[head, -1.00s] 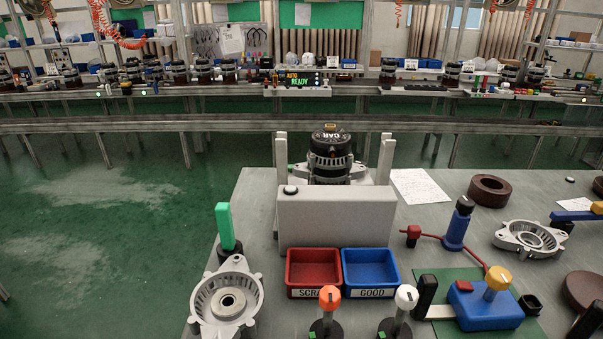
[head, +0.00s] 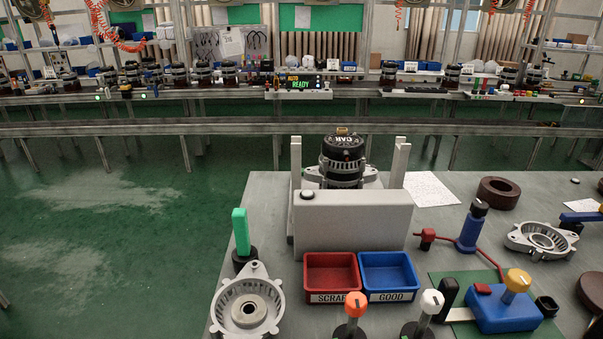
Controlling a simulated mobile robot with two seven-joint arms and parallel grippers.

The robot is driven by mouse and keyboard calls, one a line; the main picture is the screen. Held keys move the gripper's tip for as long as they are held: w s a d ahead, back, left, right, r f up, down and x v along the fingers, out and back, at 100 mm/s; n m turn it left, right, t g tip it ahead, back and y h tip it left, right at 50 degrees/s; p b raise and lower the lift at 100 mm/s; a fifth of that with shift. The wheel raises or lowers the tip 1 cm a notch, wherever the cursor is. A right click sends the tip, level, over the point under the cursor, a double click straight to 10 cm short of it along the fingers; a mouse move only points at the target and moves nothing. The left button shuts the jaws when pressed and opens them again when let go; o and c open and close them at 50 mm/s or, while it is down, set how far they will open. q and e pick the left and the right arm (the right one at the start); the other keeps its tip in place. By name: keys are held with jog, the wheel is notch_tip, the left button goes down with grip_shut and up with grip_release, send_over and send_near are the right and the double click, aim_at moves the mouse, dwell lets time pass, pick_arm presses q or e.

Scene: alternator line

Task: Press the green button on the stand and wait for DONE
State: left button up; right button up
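A grey box-shaped stand (head: 352,225) is on the table, with a small round button (head: 307,194) on its top left. An alternator (head: 342,160) with a black top sits upright behind the box, between two pale posts. A display (head: 300,85) on the far line reads AUTO and READY; I see no DONE on it. Neither of my grippers is in view.
A red SCRAP bin (head: 332,272) and a blue GOOD bin (head: 388,270) stand before the box. A green upright handle (head: 241,231) and a metal housing (head: 247,305) are at left. Orange (head: 355,305) and white (head: 432,301) knobs stand in front. A blue fixture (head: 503,310) is at right.

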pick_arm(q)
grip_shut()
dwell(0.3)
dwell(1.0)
